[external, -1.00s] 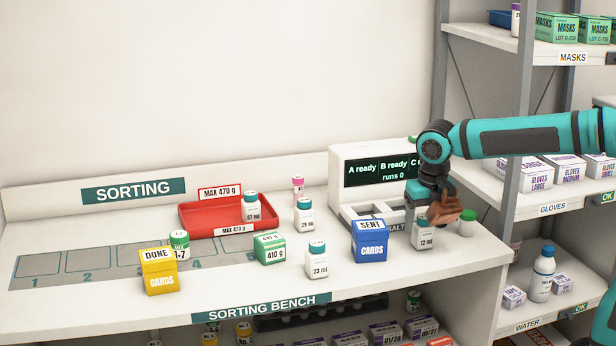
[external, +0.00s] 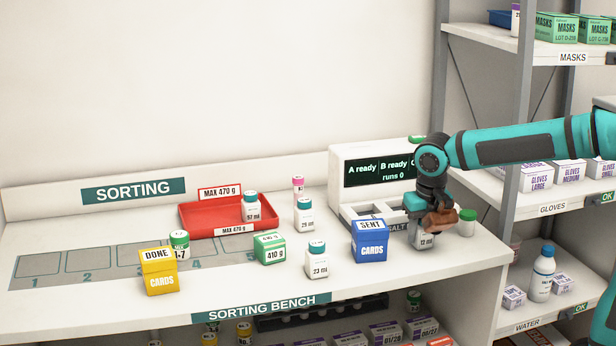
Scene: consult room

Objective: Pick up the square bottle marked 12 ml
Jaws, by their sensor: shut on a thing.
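The square bottle marked 12 ml (external: 423,241) is white and stands upright, or nearly so, at the right end of the bench, just right of the blue SENT cards box. My gripper (external: 437,222) points down over it and is shut on its upper part. The brown fingers hide the bottle's cap and shoulder. I cannot tell whether its base touches the bench.
The blue SENT box (external: 369,241) stands close on the left. A white bottle with a green cap (external: 467,222) stands close on the right. The machine with a display (external: 375,172) is behind. Other bottles, such as the 23 ml one (external: 317,262), stand further left.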

